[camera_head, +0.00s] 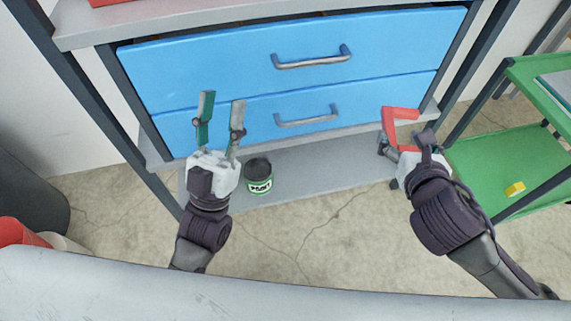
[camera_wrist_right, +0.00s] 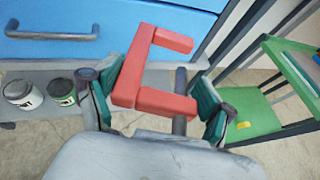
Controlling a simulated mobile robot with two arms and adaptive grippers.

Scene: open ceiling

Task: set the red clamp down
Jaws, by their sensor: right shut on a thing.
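The red clamp (camera_head: 401,125) is a C-shaped red piece with a grey bar, held by my right gripper (camera_head: 405,148) in front of the right end of the blue drawers. In the right wrist view the clamp (camera_wrist_right: 135,75) sits between the two green-padded fingers of the right gripper (camera_wrist_right: 160,108), its open side facing right. I cannot see it resting on any surface. My left gripper (camera_head: 220,115) is open and empty, fingers pointing up in front of the lower drawer.
Blue drawers (camera_head: 230,60) with metal handles stand ahead. Below them is a grey shelf (camera_head: 320,170) with a paint can (camera_head: 258,184); the wrist view shows two cans. A green cart (camera_head: 490,160) with a yellow block (camera_head: 514,188) stands right. The shelf's middle is clear.

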